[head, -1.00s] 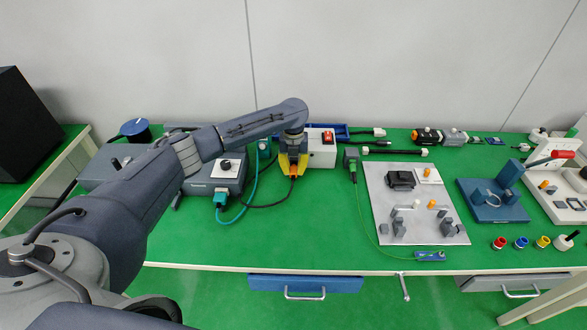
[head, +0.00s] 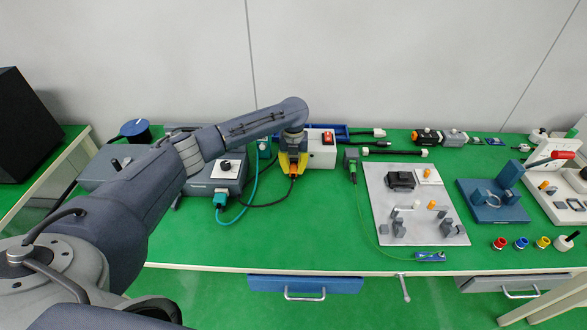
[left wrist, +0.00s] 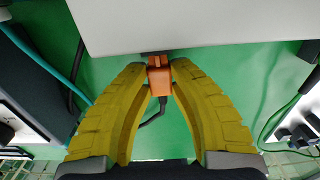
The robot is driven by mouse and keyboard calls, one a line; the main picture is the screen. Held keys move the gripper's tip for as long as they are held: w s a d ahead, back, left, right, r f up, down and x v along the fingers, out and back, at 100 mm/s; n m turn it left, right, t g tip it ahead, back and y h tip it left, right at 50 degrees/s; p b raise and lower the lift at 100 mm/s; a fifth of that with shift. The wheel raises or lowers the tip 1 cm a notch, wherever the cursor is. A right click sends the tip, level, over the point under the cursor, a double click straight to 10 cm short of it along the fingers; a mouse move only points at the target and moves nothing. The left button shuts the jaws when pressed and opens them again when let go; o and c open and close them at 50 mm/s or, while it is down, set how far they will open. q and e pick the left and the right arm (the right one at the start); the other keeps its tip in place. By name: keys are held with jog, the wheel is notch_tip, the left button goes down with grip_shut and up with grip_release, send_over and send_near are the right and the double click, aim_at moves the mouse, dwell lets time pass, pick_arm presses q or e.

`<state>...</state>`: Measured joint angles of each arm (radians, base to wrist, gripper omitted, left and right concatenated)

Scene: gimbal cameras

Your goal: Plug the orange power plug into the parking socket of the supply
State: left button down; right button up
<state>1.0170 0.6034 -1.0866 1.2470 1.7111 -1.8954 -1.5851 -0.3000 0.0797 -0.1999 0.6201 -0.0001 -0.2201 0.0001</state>
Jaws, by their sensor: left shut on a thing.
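The supply is a pale box with a red switch (head: 322,151), just right of my left gripper in the head view. Its pale body (left wrist: 190,25) fills the top of the left wrist view. My left gripper (head: 292,167) is shut on the orange power plug (left wrist: 160,80), with the yellow fingers (left wrist: 161,72) on either side of it. The plug's front end is at the lower edge of the supply, by a small dark part. I cannot tell how far it is in. The socket is hidden. My right gripper is not in view.
A dark cable hangs from the plug. A grey unit (head: 222,172) with a knob and a teal cable (head: 246,198) stands to the left. The green table in front is clear.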

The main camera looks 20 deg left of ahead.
aim_at(294, 165)
pick_arm(q)
jog(key=shift+w+a, duration=0.35)
jog(key=shift+w, duration=0.35)
jog(key=c, duration=1.2)
grip_release()
notch_tip(294, 165, up, 12)
